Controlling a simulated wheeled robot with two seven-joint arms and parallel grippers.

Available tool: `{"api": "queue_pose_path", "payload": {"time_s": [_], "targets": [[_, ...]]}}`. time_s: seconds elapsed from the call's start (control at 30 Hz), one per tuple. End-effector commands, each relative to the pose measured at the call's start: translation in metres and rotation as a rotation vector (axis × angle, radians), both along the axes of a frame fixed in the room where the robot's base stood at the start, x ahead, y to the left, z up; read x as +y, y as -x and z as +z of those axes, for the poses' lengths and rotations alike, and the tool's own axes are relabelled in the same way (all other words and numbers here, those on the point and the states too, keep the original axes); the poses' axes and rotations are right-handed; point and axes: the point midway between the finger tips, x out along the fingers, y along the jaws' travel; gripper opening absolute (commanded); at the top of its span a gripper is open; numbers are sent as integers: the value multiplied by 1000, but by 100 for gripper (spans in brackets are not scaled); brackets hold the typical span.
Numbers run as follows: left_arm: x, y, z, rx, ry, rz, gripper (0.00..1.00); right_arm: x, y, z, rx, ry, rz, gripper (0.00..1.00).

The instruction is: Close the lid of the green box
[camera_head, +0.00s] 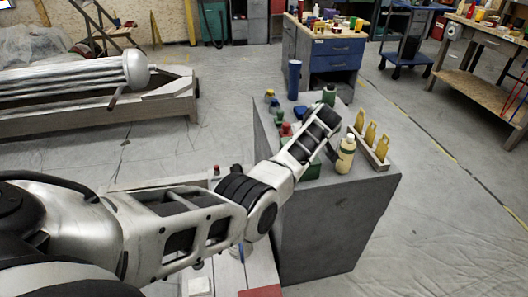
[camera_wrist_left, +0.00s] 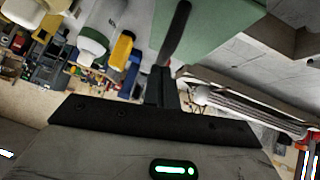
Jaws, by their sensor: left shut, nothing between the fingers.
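The green box (camera_head: 313,172) sits on the grey block, mostly hidden behind my left arm in the head view. Only small green parts show around the arm, so I cannot tell how its lid stands there. A broad flat green panel (camera_wrist_left: 225,28) of it fills the upper middle of the left wrist view, beside my fingers. My left gripper (camera_wrist_left: 178,30) is shut and empty, its dark fingers overlapping the panel's left edge; I cannot tell whether they touch it. In the head view the left gripper (camera_head: 331,151) is a small dark shape at the arm's end. My right gripper is not in view.
The grey block (camera_head: 335,225) also bears a cream bottle (camera_head: 345,155), a wooden tray (camera_head: 378,161) with several yellow bottles, a blue cylinder (camera_head: 294,78) and small red, yellow and blue items near my arm. Open floor lies right of the block.

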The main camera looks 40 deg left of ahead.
Motion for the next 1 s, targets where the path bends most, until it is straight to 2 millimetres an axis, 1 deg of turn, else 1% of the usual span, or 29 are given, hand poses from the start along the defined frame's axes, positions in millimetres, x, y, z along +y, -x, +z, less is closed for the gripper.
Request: {"api": "queue_pose_path", "payload": {"time_s": [0.37, 0.47, 0.57, 0.67, 0.73, 0.77, 0.8, 1.0], "targets": [[-1, -1, 0, 1, 1, -2, 0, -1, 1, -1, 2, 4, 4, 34], [-1, 0, 5, 0, 1, -2, 0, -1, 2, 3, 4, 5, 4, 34], [0, 0, 18, -1, 0, -2, 0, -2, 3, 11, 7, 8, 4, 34], [2, 2, 36, 0, 0, -3, 0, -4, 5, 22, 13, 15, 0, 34], [3, 3, 52, -1, 1, -3, 0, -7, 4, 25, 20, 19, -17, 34], [0, 6, 49, 0, 2, -5, 0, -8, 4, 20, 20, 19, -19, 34], [-3, 10, 49, -1, 1, -4, 0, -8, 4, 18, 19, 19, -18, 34], [-18, 31, 73, -3, 1, -4, 0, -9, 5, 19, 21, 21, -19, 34]]}}
